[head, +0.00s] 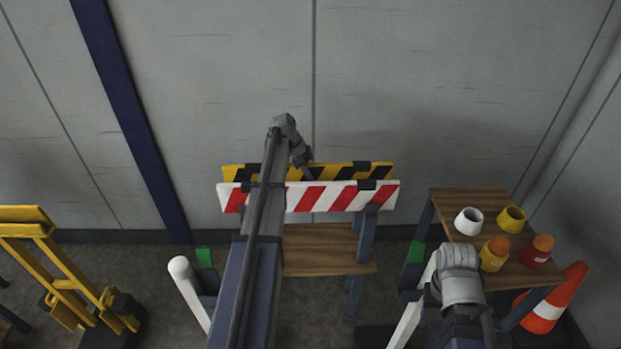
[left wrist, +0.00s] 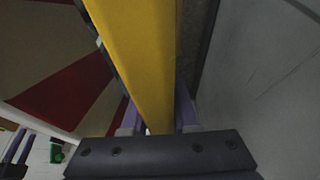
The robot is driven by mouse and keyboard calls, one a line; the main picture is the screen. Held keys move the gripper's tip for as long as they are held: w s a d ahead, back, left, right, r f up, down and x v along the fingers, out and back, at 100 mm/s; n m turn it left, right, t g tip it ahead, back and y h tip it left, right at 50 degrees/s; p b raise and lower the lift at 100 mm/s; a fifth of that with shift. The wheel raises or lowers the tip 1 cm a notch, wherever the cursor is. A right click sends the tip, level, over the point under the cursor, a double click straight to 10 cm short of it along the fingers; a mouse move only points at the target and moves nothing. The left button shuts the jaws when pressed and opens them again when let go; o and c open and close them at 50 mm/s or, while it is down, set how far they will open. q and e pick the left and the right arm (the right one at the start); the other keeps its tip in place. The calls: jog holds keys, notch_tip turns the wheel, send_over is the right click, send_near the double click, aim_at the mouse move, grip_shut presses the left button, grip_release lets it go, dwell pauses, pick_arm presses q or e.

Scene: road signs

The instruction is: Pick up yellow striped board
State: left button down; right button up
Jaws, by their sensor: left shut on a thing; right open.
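The yellow striped board (head: 345,170), yellow with black stripes, is upright behind the red-and-white striped board (head: 335,196), near the wall. My left gripper (head: 305,171) reaches down onto its top edge from above. In the left wrist view the yellow board (left wrist: 140,60) runs between the two fingers of my left gripper (left wrist: 158,115), which is shut on it. The red-and-white board (left wrist: 60,90) shows beside it there. My right gripper (head: 472,328) is low at the right, open, and its fingertips are hard to make out.
A wooden table (head: 462,197) at right holds white and yellow cups and two small bottles. A wooden shelf (head: 320,250) is below the boards. A yellow frame (head: 60,270) stands at left. The wall is close behind the boards.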

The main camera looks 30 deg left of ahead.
aim_at(317, 164)
pick_arm(q)
jog(key=shift+r+p, duration=4.9)
jog(key=shift+r, duration=0.1)
